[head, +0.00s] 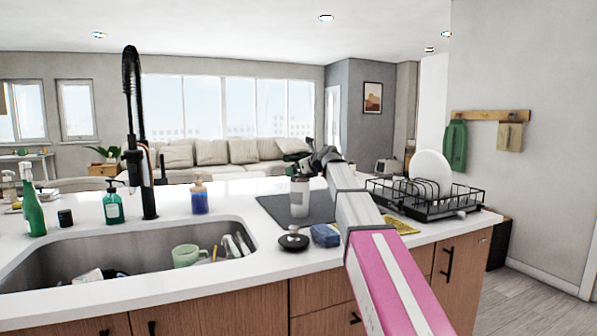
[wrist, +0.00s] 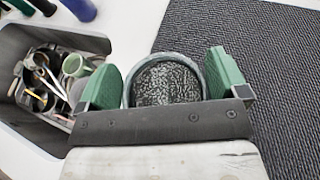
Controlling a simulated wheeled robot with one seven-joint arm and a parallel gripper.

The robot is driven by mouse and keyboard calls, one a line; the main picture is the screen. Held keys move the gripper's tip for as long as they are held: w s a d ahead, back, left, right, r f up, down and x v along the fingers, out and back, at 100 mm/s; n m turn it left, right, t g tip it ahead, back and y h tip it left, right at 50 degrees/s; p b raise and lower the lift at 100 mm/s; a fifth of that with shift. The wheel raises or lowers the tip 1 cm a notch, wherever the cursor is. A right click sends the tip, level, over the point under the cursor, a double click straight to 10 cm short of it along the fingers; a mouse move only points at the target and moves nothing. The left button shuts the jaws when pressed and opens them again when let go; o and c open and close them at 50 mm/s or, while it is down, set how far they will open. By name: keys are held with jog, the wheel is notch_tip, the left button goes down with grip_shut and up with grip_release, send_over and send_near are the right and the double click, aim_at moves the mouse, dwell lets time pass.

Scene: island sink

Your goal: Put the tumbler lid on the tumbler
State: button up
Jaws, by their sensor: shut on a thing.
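The tumbler (head: 300,199) is a pale, upright cylinder on the dark mat on the counter, right of the sink. My gripper (head: 301,163) is right above its top. In the wrist view, my gripper (wrist: 172,82) has its two green fingers on either side of a round, dark, textured piece with a pale rim, which looks like the tumbler lid (wrist: 168,84). The gripper is shut on it. The tumbler body is hidden in the wrist view, and I cannot tell whether the lid touches the tumbler.
A black disc with a shiny knob (head: 293,241) and a blue sponge (head: 325,236) lie in front of the mat (head: 270,205). The sink (head: 130,255) with a green mug (head: 188,255) is at left. A black dish rack (head: 440,208) with a white plate is at right.

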jog(key=shift+f, duration=0.2)
dwell(0.6)
jog(key=o, duration=0.6)
